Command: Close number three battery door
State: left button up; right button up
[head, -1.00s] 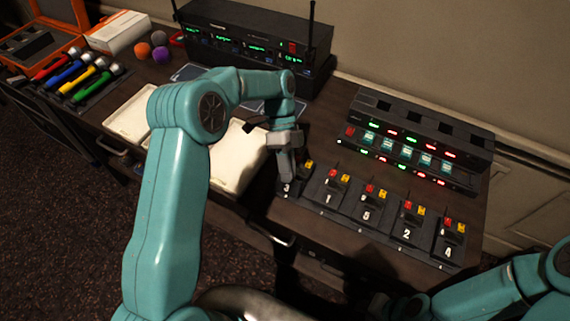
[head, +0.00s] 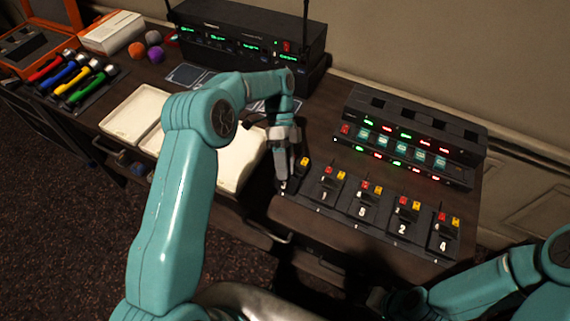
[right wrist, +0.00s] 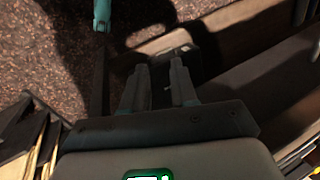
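The number three pack (head: 289,187) is the leftmost in a row of small black numbered packs on the desk's front part. My left gripper (head: 282,178) points down directly over it and hides most of it, including its battery door. A yellow piece shows just right of the fingers. I cannot tell whether the fingertips touch the door, whether the door is open, or how far apart the fingers are. My right gripper (right wrist: 158,88) is open and empty, low in front of the desk, away from the packs.
Packs one (head: 325,192), five (head: 362,208), two (head: 402,222) and four (head: 443,240) stand to the right. A charger rack (head: 410,135) is behind them. A cream tray (head: 235,165) lies left of my gripper. A black receiver unit (head: 245,40) stands at the back.

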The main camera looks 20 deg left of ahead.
pick_arm(q)
jog(key=shift+w+a+r, duration=0.15)
jog(key=shift+w+r, duration=0.15)
jog(key=v, duration=0.5)
jog(key=shift+s, duration=0.1)
jog(key=shift+p+v, duration=0.45)
jog(key=shift+v, duration=0.4)
